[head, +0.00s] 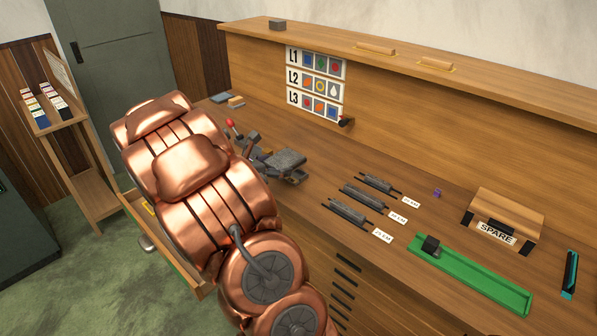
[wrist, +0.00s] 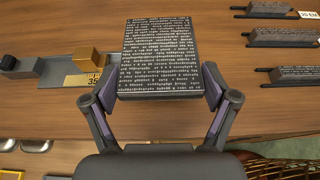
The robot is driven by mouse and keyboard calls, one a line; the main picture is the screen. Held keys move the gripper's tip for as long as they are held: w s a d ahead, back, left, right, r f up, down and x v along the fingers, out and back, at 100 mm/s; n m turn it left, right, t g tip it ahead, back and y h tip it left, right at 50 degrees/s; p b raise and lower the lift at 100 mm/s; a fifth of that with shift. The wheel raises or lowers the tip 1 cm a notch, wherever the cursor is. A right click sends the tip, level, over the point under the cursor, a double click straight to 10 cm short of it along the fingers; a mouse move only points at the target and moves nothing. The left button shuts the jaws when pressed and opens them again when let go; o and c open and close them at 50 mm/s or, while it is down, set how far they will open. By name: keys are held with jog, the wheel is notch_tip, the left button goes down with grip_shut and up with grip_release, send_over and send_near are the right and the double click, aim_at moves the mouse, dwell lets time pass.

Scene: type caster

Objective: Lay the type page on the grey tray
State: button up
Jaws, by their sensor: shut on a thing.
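The type page (wrist: 157,52) is a dark slab covered with rows of pale letters. My gripper (wrist: 161,85) is shut on its two sides in the wrist view and holds it face up, level with the picture. In the head view the page (head: 286,159) shows as a grey slab over the bench, beside my copper arm, which hides part of the gripper. A grey, shallow, tray-like piece (wrist: 55,68) lies left of the page in the wrist view, with a gold cube (wrist: 88,60) and a number label. I cannot tell whether it is the grey tray.
Several type lines (head: 348,214) lie on the bench right of the page. Farther right are a green tray (head: 480,276) with a dark block and a wooden SPARE box (head: 510,215). An open drawer (head: 165,238) juts out at left. Bare bench lies between the page and back panel.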

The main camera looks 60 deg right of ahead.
aim_at(280, 159)
jog(key=d+p, duration=0.1)
jog(key=d, duration=0.4)
jog(key=s+d+p, duration=0.1)
jog(key=d, duration=0.4)
jog(key=s+d+f+p, duration=0.1)
jog(key=d, duration=0.4)
jog(key=shift+s+f+p, duration=0.1)
jog(key=shift+s+p, duration=0.1)
jog(key=shift+p, duration=0.2)
jog(key=shift+d+f+p, duration=0.1)
jog(key=shift+f+p, duration=0.6)
jog(key=shift+f, duration=1.05)
jog(key=shift+f, duration=0.1)
jog(key=o, duration=1.6)
jog(key=shift+f, duration=0.1)
jog(key=b+v, duration=0.3)
jog(key=v, duration=0.9)
jog(key=shift+b, duration=0.3)
